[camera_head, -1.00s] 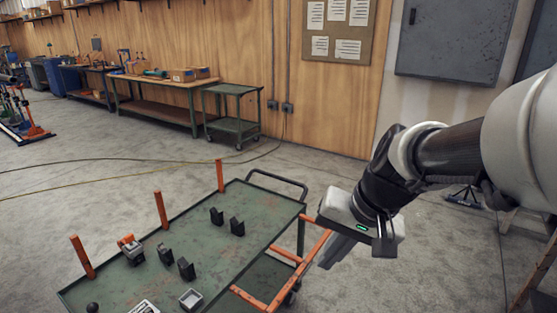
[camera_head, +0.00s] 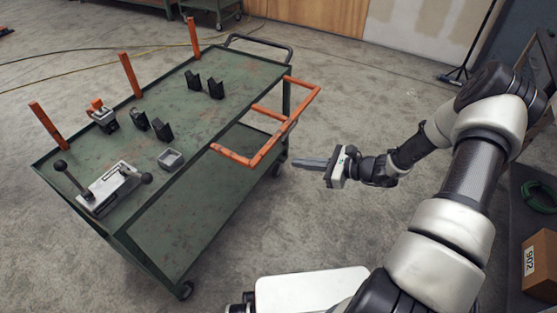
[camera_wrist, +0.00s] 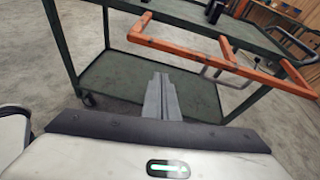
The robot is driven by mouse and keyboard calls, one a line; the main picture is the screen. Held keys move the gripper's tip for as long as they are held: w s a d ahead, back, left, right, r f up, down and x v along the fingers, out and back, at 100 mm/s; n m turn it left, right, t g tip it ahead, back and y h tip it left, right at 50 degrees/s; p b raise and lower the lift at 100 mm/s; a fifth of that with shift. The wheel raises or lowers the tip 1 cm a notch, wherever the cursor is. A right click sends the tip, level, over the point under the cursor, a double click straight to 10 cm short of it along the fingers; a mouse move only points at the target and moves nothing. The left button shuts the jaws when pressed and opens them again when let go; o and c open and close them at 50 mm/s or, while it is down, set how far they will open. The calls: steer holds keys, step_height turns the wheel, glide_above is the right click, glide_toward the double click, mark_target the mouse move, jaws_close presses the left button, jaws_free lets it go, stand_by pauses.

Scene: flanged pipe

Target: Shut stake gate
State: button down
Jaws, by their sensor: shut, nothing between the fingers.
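The orange stake gate (camera_head: 284,126) is a barred frame on the right long side of the green cart (camera_head: 215,120). It juts outward from the deck edge, swung out rather than standing upright. My gripper (camera_head: 299,163) is shut and empty, beside the cart, to the right of the gate's outer bar. Its fingers point left toward the cart. In the wrist view, the fingertips (camera_wrist: 161,78) show below the gate's orange bars (camera_wrist: 195,56), with a gap in the picture. I cannot tell whether they are under the gate.
Three orange stakes (camera_head: 130,75) stand upright along the cart's far side. The deck holds black V-blocks (camera_head: 216,89), a small grey tray (camera_head: 171,159) and a lever fixture (camera_head: 108,188). A cardboard box (camera_head: 541,266) is at right. Floor right of the cart is clear.

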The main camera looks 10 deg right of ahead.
steer(key=w+a+f+m+t+b, duration=0.1)
steer(key=w+a+f+m+b, duration=0.15)
steer(key=w+a+f, duration=0.4)
steer(key=shift+n, duration=0.25)
step_height(320, 180, up, 4)
steer(key=shift+s+a+r, duration=0.15)
steer(key=shift+r, duration=0.1)
steer(key=shift+r, duration=0.1)
